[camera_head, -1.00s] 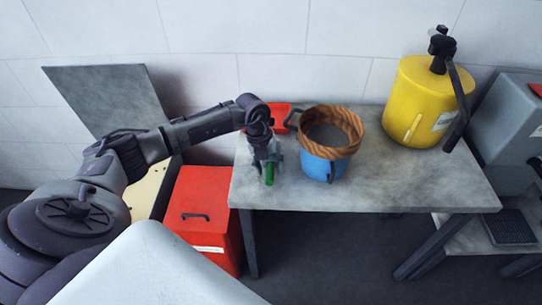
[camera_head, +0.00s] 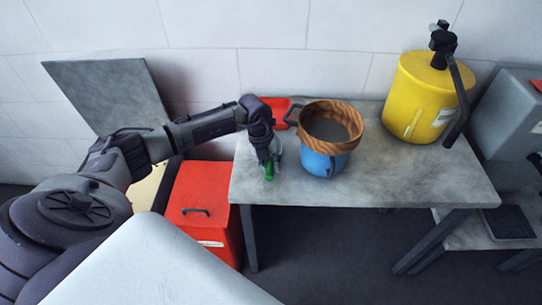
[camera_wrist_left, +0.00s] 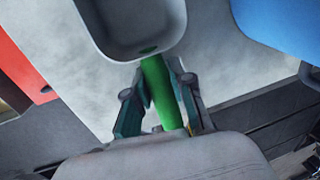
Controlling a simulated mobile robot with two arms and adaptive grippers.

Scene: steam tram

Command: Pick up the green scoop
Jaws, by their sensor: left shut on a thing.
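The green scoop has a green handle (camera_wrist_left: 160,92) and a grey bowl (camera_wrist_left: 135,28), which shows at the top of the left wrist view. My left gripper (camera_wrist_left: 158,100) is shut on the handle, with one finger on each side of it. In the head view the left gripper (camera_head: 271,162) is low over the left end of the grey table (camera_head: 400,185), and a bit of the green scoop (camera_head: 269,174) shows below it. I cannot tell whether the scoop still touches the tabletop. My right gripper is not in view.
A blue bucket (camera_head: 322,165) topped by a wooden ring (camera_head: 345,148) stands close right of the gripper. A red object (camera_head: 275,105) lies behind. A yellow canister (camera_head: 408,100) stands farther right. A red box (camera_head: 195,225) is beside the table. The table's front middle is clear.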

